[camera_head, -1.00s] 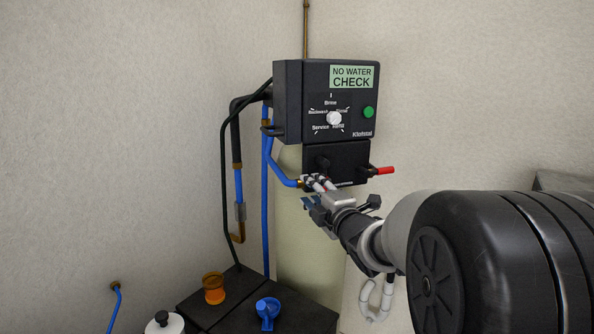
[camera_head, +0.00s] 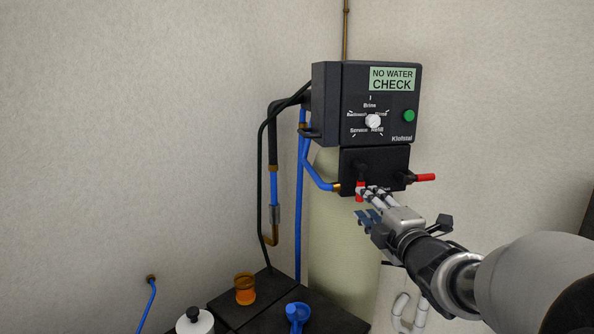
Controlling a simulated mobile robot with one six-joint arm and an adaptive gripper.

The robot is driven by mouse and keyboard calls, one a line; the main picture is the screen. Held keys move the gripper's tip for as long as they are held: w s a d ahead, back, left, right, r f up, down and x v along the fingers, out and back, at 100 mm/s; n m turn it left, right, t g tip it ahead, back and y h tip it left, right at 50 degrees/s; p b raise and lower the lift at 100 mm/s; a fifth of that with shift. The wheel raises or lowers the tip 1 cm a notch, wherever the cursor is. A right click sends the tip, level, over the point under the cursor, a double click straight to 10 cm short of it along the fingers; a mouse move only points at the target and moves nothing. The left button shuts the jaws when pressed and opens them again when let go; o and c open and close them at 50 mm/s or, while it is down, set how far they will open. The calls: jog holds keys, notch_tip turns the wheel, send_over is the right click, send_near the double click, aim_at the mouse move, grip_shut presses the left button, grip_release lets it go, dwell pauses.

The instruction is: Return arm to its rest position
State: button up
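My gripper (camera_head: 369,197) is in front of the lower black valve block (camera_head: 385,158) of the wall unit, its fingers pointing up and left. Its fingertips overlap the lower end of a red handle (camera_head: 360,188) that hangs down on the left of the block. I cannot tell whether they touch it, or how far apart the fingers are. My arm (camera_head: 520,270) reaches in from the lower right. A second red handle (camera_head: 425,177) points right. The control head (camera_head: 380,100) above reads "NO WATER CHECK" and has a white dial (camera_head: 373,121) and a green button (camera_head: 409,115).
A pale tank (camera_head: 332,235) stands under the unit, with blue pipes (camera_head: 300,220) and a black hose (camera_head: 262,190) on its left. An orange cup (camera_head: 245,289), a blue object (camera_head: 295,316) and a white container (camera_head: 195,321) sit below. The left wall side is open.

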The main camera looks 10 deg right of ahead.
jog(key=shift+w+a, duration=0.1)
jog(key=shift+w, duration=0.05)
jog(key=s+a+f+m+g, duration=0.4)
jog(key=s+a+f+m, duration=0.1)
jog(key=s, duration=0.5)
jog(key=s+a+f+m+g, duration=0.5)
jog(key=s+a+f+m, duration=0.1)
jog(key=s, duration=0.5)
jog(key=s+a+f+m+g, duration=0.4)
jog(key=s+a+f+m, duration=0.1)
jog(key=s, duration=0.5)
jog(key=shift+s+a+f+m+y, duration=0.25)
jog(key=shift+f+m, duration=0.2)
jog(key=shift+m, duration=0.35)
